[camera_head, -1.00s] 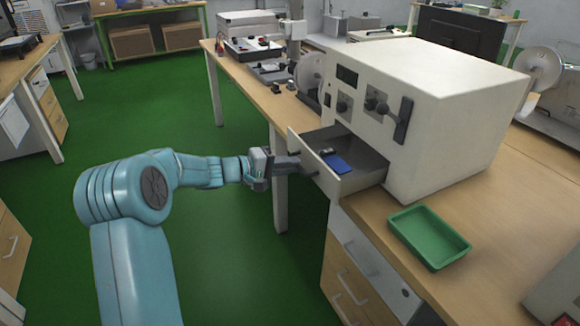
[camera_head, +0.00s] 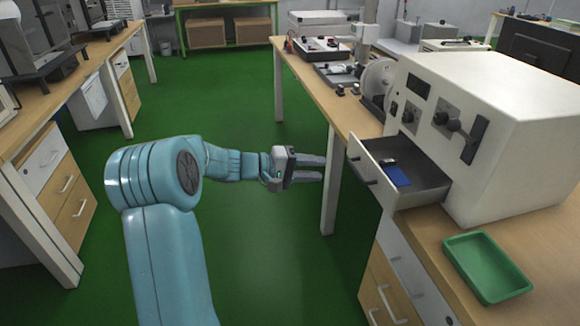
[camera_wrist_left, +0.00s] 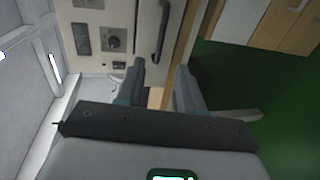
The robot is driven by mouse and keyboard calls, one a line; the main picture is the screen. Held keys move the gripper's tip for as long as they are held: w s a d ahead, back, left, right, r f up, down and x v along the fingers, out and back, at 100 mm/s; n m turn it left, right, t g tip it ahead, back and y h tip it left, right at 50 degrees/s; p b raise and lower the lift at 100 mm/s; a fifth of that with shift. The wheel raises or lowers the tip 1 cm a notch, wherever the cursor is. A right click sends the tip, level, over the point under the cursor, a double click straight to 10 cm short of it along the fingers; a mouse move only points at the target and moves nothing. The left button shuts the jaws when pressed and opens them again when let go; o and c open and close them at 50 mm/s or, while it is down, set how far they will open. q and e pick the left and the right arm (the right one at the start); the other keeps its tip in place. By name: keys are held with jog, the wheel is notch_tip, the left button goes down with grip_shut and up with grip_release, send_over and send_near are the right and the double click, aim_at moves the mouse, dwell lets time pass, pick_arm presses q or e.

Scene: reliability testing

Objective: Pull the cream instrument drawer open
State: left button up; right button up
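The cream instrument (camera_head: 500,110) stands on the wooden bench at the right. Its drawer (camera_head: 390,187) is pulled out from the lower front, and its grey inside shows. A blue flat object (camera_head: 398,177) and a small dark item (camera_head: 388,161) lie in it. My left gripper (camera_head: 322,168) is left of the drawer front, apart from it. Its two fingers are spread with nothing between them. In the left wrist view the fingers (camera_wrist_left: 158,88) also stand apart, with the instrument's cream panel (camera_wrist_left: 95,40) beyond. My right gripper is not in view.
A green tray (camera_head: 486,268) sits on the bench right of the drawer. Bench drawers with handles (camera_head: 385,300) are below. Other devices (camera_head: 330,60) stand farther back on the bench. Green floor (camera_head: 250,240) is open around my left arm.

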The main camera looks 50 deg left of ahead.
pick_arm(q)
jog(key=v, duration=0.7)
jog(key=shift+d, duration=0.1)
jog(key=w+d+f+g+h, duration=0.1)
jog(key=d+f+g, duration=0.2)
jog(key=d+f, duration=0.35)
jog(key=w+d+f+g, duration=0.1)
jog(key=d+f+g, duration=0.2)
jog(key=f, duration=0.6)
jog(key=s+d+f+m+g+y, duration=0.1)
jog(key=s+d+f+m+g, duration=0.3)
jog(key=d+f, duration=0.65)
jog(key=s+d+f+m+g+y, duration=0.1)
jog(key=s+d+f+m+g, duration=0.35)
jog(key=d+f, duration=0.6)
jog(key=s+d+f+m, duration=0.1)
jog(key=s+d+m, duration=0.2)
jog(key=s+d, duration=0.45)
notch_tip(320, 180, up, 17)
jog(key=w+p, duration=0.1)
jog(key=p, duration=1.7)
jog(key=shift+w+d+r+y, duration=0.2)
jog(key=shift+w+d+y, duration=0.2)
jog(key=shift+d, duration=0.05)
